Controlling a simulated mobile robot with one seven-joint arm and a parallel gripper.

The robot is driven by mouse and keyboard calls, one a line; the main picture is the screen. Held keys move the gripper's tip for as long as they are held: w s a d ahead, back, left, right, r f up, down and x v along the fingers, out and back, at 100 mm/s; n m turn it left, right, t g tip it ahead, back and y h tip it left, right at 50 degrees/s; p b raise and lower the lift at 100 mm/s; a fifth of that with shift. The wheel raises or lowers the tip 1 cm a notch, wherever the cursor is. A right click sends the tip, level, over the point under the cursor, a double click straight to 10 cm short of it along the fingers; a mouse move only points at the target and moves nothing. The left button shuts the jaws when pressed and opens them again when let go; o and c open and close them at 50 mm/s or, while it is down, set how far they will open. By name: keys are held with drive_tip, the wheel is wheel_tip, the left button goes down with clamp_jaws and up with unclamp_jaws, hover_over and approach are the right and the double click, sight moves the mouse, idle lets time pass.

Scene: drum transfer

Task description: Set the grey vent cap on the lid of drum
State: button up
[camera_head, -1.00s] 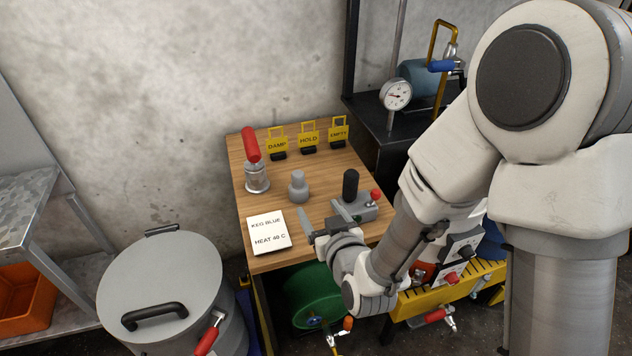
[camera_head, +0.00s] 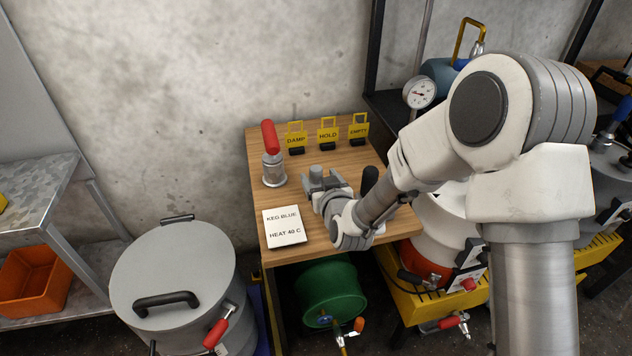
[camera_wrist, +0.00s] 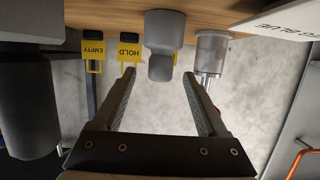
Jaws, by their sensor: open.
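The grey vent cap (camera_head: 316,172) stands upright on the wooden table, mostly hidden behind my gripper in the head view. In the wrist view the vent cap (camera_wrist: 165,35) shows its wide base and narrower top. My gripper (camera_head: 321,184) is open, with one finger on each side of the cap's narrow top in the wrist view (camera_wrist: 160,74). A gap shows on both sides, and I see no contact. A large grey drum (camera_head: 233,290) with a flat lid (camera_head: 180,255) and a black handle stands on the floor at left.
On the table (camera_head: 265,140) are a red-handled metal canister (camera_head: 273,170), yellow DAMP, HOLD and EMPTY signs (camera_head: 328,135), and a white card (camera_head: 284,227) reading KEG BLUE, HEAT 40 C. A green keg (camera_head: 330,290) lies below. A metal shelf (camera_head: 40,200) is at far left.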

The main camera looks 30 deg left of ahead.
sight(318, 174)
drive_tip(key=shift+x, duration=1.85)
drive_tip(key=shift+r, duration=0.1)
clamp_jaws()
